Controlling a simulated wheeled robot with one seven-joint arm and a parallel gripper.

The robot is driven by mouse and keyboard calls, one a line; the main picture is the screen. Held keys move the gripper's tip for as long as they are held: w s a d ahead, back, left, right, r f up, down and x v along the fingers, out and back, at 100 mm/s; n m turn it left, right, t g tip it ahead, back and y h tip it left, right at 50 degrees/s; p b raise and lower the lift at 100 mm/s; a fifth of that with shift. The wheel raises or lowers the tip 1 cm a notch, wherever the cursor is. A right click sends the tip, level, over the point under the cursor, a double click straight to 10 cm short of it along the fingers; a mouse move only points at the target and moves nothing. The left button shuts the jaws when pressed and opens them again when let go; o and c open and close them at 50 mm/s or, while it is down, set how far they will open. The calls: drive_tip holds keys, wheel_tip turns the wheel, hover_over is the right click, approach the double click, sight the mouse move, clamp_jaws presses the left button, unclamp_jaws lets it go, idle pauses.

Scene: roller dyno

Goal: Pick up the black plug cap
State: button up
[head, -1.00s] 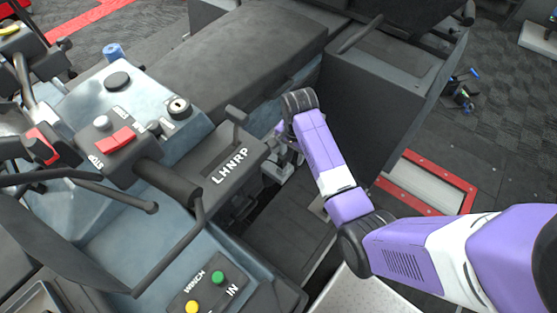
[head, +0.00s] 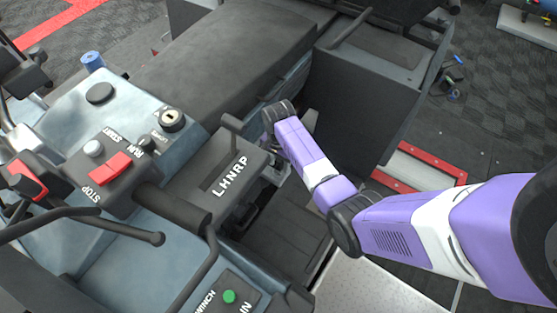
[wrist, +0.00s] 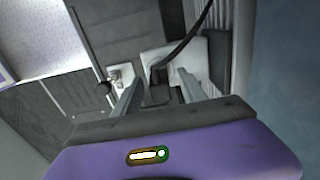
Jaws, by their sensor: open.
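In the wrist view, a small black block-shaped piece (wrist: 157,92), which looks like the black plug cap, sits between the fingers of my gripper (wrist: 160,84). A black strap or cable runs up and right from near it, in front of a pale grey plate. The two grey fingers are apart, one on each side of the black piece; I cannot tell whether either touches it. In the head view, my gripper is mostly hidden behind the gear panel and my own wrist, and I cannot make out the cap there.
The gear panel marked LHNRP (head: 222,182) stands just left of my wrist. The long dark seat (head: 215,65) lies behind, and a dark box-like fender (head: 365,95) stands to the right. A dark footwell (head: 285,230) opens below.

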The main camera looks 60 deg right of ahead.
drive_tip(key=shift+f, duration=0.15)
clamp_jaws()
drive_tip(key=shift+r, duration=0.2)
